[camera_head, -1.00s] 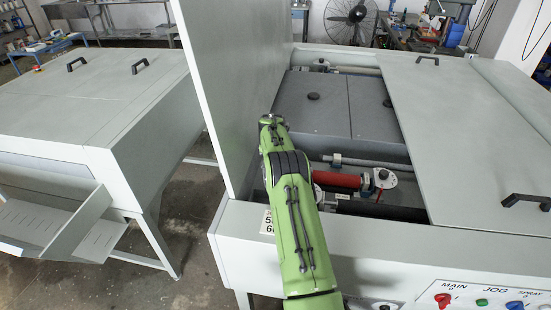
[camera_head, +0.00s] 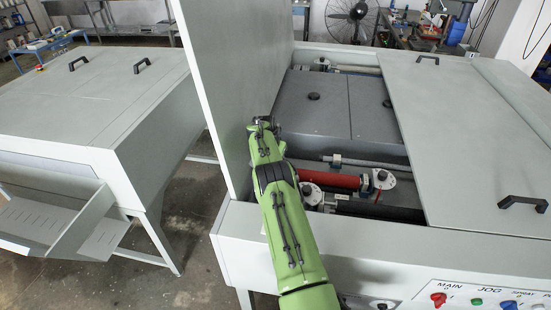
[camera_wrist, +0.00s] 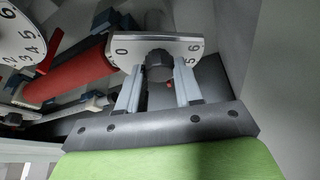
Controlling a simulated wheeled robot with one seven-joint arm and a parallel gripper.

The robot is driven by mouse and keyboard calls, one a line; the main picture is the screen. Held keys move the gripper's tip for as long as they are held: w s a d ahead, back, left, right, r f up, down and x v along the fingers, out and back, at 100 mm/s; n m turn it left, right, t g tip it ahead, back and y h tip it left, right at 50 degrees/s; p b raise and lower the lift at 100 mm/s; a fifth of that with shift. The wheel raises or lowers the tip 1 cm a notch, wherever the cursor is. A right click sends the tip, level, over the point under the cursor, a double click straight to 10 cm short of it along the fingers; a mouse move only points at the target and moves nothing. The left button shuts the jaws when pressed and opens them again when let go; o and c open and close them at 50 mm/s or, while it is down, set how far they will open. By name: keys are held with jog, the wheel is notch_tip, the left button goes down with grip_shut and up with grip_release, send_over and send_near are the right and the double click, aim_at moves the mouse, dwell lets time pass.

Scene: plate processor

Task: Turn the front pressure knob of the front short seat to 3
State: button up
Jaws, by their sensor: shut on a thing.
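In the wrist view my gripper (camera_wrist: 160,82) is shut on a black knob (camera_wrist: 159,62), with one grey finger on each side of it. The knob sits in front of a white dial plate (camera_wrist: 190,46). The figures 0, 5 and 6 show on the plate; its middle figures are hidden, and I cannot read the setting. In the head view my green arm reaches into the open machine bay, and its own links hide my gripper.
A red roller (camera_head: 330,181) lies across the bay, and it also shows in the wrist view (camera_wrist: 75,75). A second numbered dial (camera_wrist: 18,32) stands at the wrist view's upper left. A raised cover (camera_head: 235,80) stands left of the bay. A flat cover (camera_head: 475,130) lies to the right.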

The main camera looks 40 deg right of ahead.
jog(key=o, duration=1)
jog(key=shift+o, duration=0.2)
jog(key=b+v, duration=0.1)
jog(key=v, duration=1.4)
jog(key=shift+r, duration=0.35)
jog(key=shift+a, duration=0.15)
